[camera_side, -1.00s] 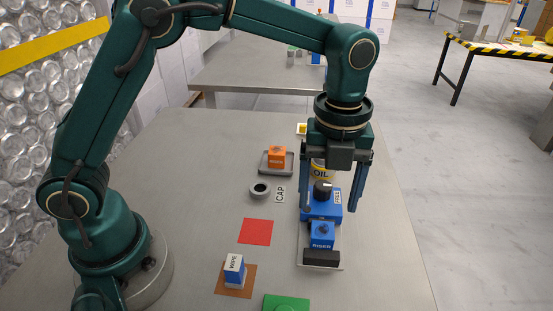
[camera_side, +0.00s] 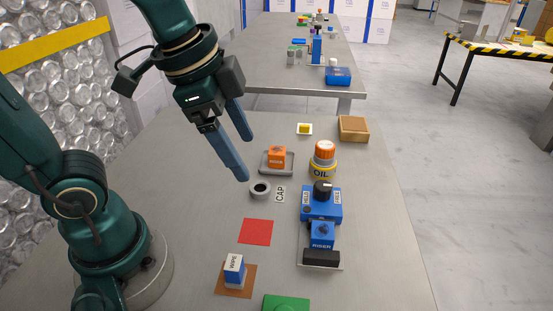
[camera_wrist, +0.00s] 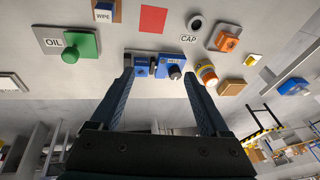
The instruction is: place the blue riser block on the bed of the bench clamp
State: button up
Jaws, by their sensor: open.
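The blue riser block (camera_side: 322,234), labelled RISER, sits upright on the bed of the bench clamp (camera_side: 321,204). It stands between the clamp's blue body with the black knob and the black end block (camera_side: 321,257). In the wrist view the riser block (camera_wrist: 141,68) and the clamp (camera_wrist: 168,58) show beyond my fingers. My gripper (camera_side: 243,158) is open and empty, tilted in the air to the left of the clamp and well apart from it. Its spread fingers also show in the wrist view (camera_wrist: 156,76).
An orange block (camera_side: 277,155) lies on a grey tray. A dark ring (camera_side: 260,188) stands by the CAP label. The oil container (camera_side: 323,162) stands behind the clamp. A red square (camera_side: 255,231), a blue-white block (camera_side: 234,268) and a green piece (camera_side: 286,303) are nearer.

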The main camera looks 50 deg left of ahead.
jog(key=shift+s+a+f+n+t, duration=0.35)
jog(key=shift+s+n, duration=0.35)
jog(key=shift+n, duration=0.65)
jog(key=shift+s+a+f+n+t, duration=0.2)
jog(key=shift+s+a+f+n, duration=0.4)
jog(key=shift+n, duration=0.7)
jog(key=shift+s+a+f+n+t, duration=0.1)
jog(key=shift+s+f+n+t, duration=0.2)
jog(key=shift+s+n, duration=0.8)
